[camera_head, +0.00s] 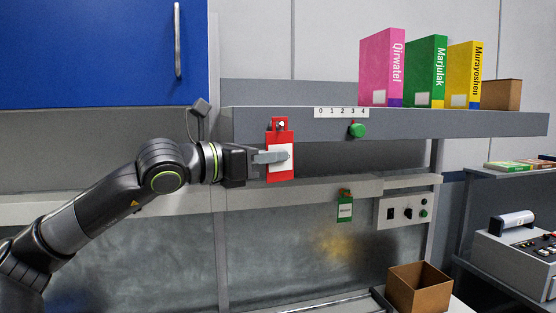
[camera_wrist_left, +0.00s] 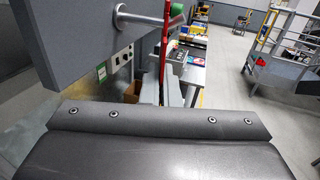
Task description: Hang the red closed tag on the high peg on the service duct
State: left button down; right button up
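The red tag (camera_head: 280,175), with a white label, is upright in front of the grey service duct (camera_head: 450,124). A peg end (camera_head: 281,125) shows at the tag's top in the head view. In the left wrist view the metal peg (camera_wrist_left: 138,18) runs from the duct to the edge-on red tag (camera_wrist_left: 170,45) and appears to pass through its top. My left gripper (camera_head: 272,156) has its fingers on the tag's two faces; they also show in the left wrist view (camera_wrist_left: 161,88). My right gripper is not in view.
A green knob (camera_head: 357,130) sits on the duct to the right, under a numbered strip (camera_head: 341,113). A green tag (camera_head: 345,211) hangs lower down. Binders (camera_head: 382,70) and a box (camera_head: 501,95) stand on top. An open carton (camera_head: 419,288) is below.

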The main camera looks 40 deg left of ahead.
pick_arm(q)
jog(key=shift+s+d+r, duration=0.1)
jog(key=shift+d, duration=0.05)
jog(key=shift+s+d+r, duration=0.4)
jog(key=shift+s+d, duration=0.15)
jog(key=shift+d, duration=0.1)
dwell(0.6)
jog(key=shift+s+d+b, duration=0.4)
jog(key=shift+s+d, duration=1)
jog(key=shift+d, duration=0.3)
dwell(0.4)
